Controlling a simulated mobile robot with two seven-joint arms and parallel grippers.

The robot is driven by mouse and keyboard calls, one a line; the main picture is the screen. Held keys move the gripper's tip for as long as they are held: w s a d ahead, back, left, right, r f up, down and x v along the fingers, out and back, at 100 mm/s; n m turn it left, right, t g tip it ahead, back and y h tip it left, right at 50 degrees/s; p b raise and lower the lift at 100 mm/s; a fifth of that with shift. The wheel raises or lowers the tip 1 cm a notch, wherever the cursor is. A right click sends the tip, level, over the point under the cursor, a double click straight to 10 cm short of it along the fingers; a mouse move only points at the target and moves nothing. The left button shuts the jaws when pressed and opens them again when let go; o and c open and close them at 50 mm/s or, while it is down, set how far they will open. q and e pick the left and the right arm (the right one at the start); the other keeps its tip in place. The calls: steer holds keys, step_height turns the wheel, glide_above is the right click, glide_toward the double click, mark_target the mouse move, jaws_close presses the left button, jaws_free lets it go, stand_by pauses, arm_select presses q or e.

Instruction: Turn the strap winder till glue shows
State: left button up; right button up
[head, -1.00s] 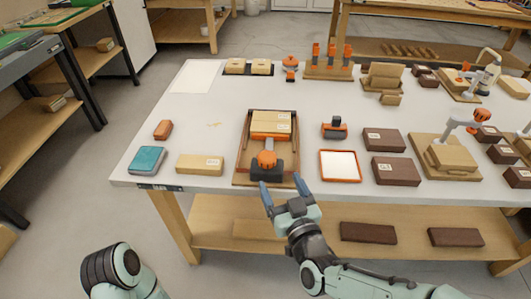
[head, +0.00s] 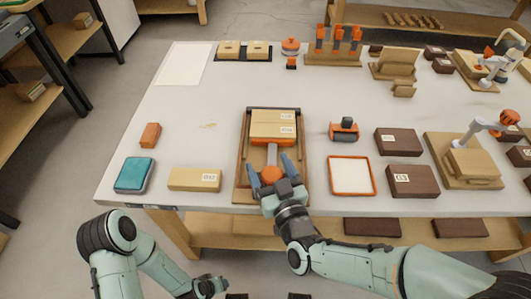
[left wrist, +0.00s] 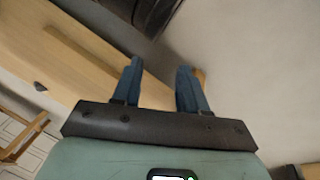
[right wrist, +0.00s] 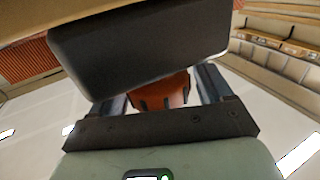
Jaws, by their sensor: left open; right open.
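The strap winder has a round orange knob (head: 271,174) at the near end of a wooden tray (head: 241,150). A grey strap (head: 272,155) runs from it toward two stacked light wooden blocks (head: 272,124). My right gripper (head: 270,163) is open, one finger on each side of the knob; contact is unclear. The right wrist view shows the orange knob (right wrist: 165,92) between the fingers, partly hidden by a dark block (right wrist: 140,45). No glue can be made out. My left gripper (left wrist: 158,80) is open and empty, low in front of the bench.
Left of the tray are a light block (head: 194,179), a teal box (head: 134,174) and a small orange-brown block (head: 150,135). To the right are an orange-rimmed white tray (head: 351,175), an orange-and-black tool (head: 344,131) and dark boxes (head: 398,142). The back-left bench top has free room.

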steer(key=shift+w, duration=0.15)
arm_select(q)
steer(key=shift+w, duration=0.15)
arm_select(e)
steer(key=c, duration=1)
steer(key=shift+o, duration=0.2)
steer(key=shift+r+m+t+h+p, duration=0.15)
steer(key=shift+m+t+h+p, duration=0.35)
steer(key=shift+h, duration=0.4)
steer(key=m+h, duration=0.1)
steer(key=h, duration=0.1)
steer(key=m+h+p, duration=0.1)
steer(key=m+h, duration=0.1)
steer(key=h, duration=0.1)
steer(key=shift+d+m, duration=0.2)
steer(key=shift+m, duration=0.1)
steer(key=shift+d+m+h+p, duration=0.2)
steer(key=shift+m+h+p, duration=0.25)
steer(key=shift+h, duration=0.45)
arm_select(q)
steer(key=shift+g+h, duration=0.4)
steer(key=shift+g, duration=0.3)
steer(key=s+r, duration=0.1)
steer(key=s+d+r, duration=0.2)
steer(key=s, duration=0.1)
steer(key=shift+s, duration=0.1)
